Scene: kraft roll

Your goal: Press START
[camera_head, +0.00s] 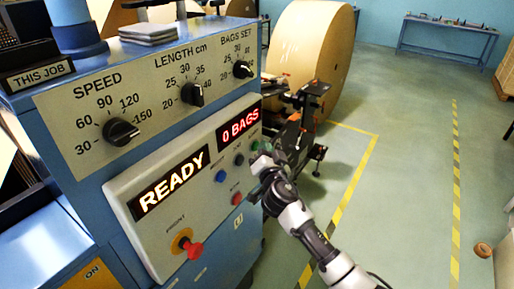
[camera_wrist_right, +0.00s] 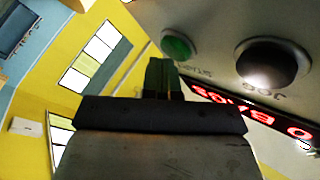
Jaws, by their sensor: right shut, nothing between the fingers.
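The control panel (camera_head: 205,235) on the blue machine carries a lit READY display (camera_head: 170,183) and a 0 BAGS display (camera_head: 239,126). A green button (camera_wrist_right: 177,45) shows in the right wrist view, with small upside-down lettering beside it that looks like START. My right gripper (camera_head: 262,162) is shut and empty at the panel's right edge. Its fingertips (camera_wrist_right: 162,76) appear just below the green button in the wrist view; I cannot tell whether they touch it. In the head view the gripper covers part of this area. My left gripper is not in view.
The panel also has a blue button (camera_head: 220,176), a red button (camera_head: 237,198) and a red mushroom button (camera_head: 194,250). A large kraft roll (camera_head: 312,45) stands behind. The floor at right is mostly clear.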

